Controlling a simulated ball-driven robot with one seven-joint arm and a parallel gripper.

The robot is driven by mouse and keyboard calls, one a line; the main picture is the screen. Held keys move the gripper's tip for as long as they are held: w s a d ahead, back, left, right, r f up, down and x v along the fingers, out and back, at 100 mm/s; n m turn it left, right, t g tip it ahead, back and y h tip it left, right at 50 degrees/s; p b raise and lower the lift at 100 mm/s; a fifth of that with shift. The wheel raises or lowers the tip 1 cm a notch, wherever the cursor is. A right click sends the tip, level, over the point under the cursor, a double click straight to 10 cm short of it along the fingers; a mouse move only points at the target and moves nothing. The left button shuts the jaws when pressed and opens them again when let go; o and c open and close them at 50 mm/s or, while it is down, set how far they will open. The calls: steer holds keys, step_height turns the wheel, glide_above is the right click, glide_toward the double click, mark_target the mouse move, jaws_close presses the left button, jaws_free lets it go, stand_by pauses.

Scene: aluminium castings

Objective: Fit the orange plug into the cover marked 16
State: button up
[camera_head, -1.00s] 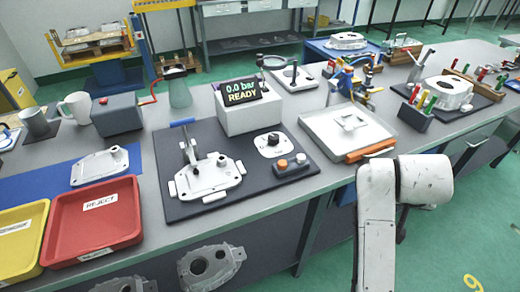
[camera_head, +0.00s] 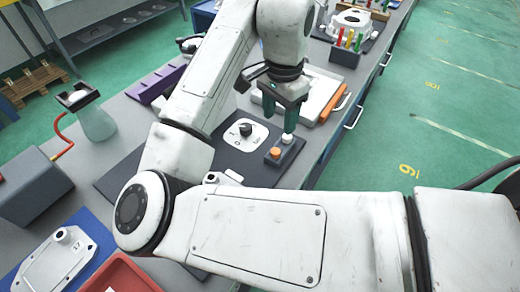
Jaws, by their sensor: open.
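My gripper (camera_head: 279,118) has dark green fingers that point down. It is open and empty, over the front right of the dark mat. One fingertip is close to a small grey box (camera_head: 278,157) with an orange round top (camera_head: 276,153) and a white one. I cannot tell whether the orange one is the plug. Several coloured pegs stand in a dark rack (camera_head: 345,56) at the back, before a white round casting (camera_head: 351,20). A flat cover (camera_head: 58,258) lies at the lower left. No 16 is readable. The cover on the mat is mostly hidden behind my arm.
A white plate with a black knob (camera_head: 246,130) lies on the mat, left of my gripper. A white tray (camera_head: 318,88) with an orange bar (camera_head: 334,104) is behind it. A red tray (camera_head: 118,274) and a flask (camera_head: 93,118) stand at the left. The bench edge is at the right.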

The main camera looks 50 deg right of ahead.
glide_above(276, 151)
steer(key=f, duration=0.5)
steer(key=shift+d+f+b, duration=0.15)
steer(key=shift+d+b, duration=0.05)
steer(key=shift+b, duration=0.1)
steer(key=shift+a+f, duration=0.15)
steer(key=shift+f, duration=1.15)
steer(key=shift+a+f, duration=0.1)
steer(key=shift+f, duration=1.2)
jaws_close()
